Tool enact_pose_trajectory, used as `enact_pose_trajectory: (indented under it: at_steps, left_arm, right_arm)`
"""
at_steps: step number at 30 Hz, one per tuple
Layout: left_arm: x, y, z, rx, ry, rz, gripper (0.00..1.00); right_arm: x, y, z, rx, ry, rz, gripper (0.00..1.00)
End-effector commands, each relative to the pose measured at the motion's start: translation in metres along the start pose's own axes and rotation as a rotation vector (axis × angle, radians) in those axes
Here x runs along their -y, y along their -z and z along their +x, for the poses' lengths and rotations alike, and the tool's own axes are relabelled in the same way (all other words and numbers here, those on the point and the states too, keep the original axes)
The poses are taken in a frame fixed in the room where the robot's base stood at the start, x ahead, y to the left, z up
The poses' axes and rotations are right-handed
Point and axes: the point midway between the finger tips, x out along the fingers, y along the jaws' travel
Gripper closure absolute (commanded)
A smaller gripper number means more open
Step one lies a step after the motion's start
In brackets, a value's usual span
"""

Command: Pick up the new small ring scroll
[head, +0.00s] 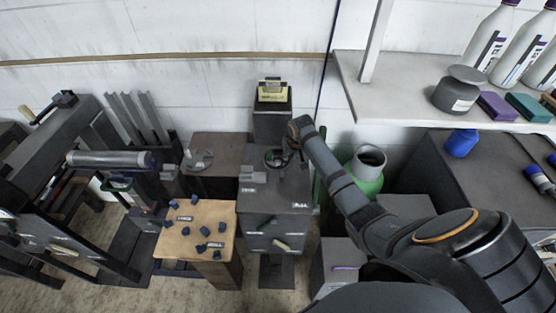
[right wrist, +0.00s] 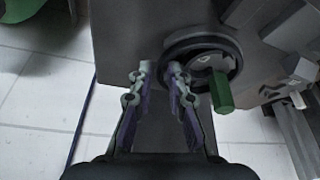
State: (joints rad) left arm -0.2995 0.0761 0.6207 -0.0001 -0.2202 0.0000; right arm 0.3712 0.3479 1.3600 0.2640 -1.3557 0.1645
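A dark round ring-shaped part (right wrist: 203,48) lies on a dark grey block in the right wrist view, with a green peg (right wrist: 221,92) at its right side. A matching round part (head: 276,157) shows on top of the grey block in the head view. I cannot tell for certain whether it is the small ring scroll. My right gripper (right wrist: 160,72) is open, its fingertips at the ring's left edge; I cannot tell whether they touch it. In the head view my right gripper (head: 297,138) is just above the block. My left gripper is not in view.
A wooden-topped stand (head: 184,243) with several small dark pieces is left of the grey block (head: 258,205). A brown box (head: 228,150) bears a grey disc part (head: 198,159). A white shelf (head: 400,105) is at right.

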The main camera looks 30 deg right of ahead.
Motion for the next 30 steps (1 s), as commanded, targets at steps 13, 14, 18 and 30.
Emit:
enact_pose_trajectory:
  at_steps: [13,14,18,30]
  left_arm:
    - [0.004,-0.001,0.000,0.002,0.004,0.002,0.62]
    - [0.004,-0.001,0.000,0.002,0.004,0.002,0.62]
    - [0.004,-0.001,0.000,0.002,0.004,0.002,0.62]
    - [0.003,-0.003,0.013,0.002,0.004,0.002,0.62]
  right_arm:
    - [0.000,0.000,0.000,0.000,0.000,0.000,1.00]
    - [0.000,0.000,-0.001,-0.001,0.000,0.000,1.00]
    - [0.000,0.000,-0.001,-0.001,0.000,0.000,1.00]
    - [0.005,0.011,-0.039,-0.005,0.001,-0.001,1.00]
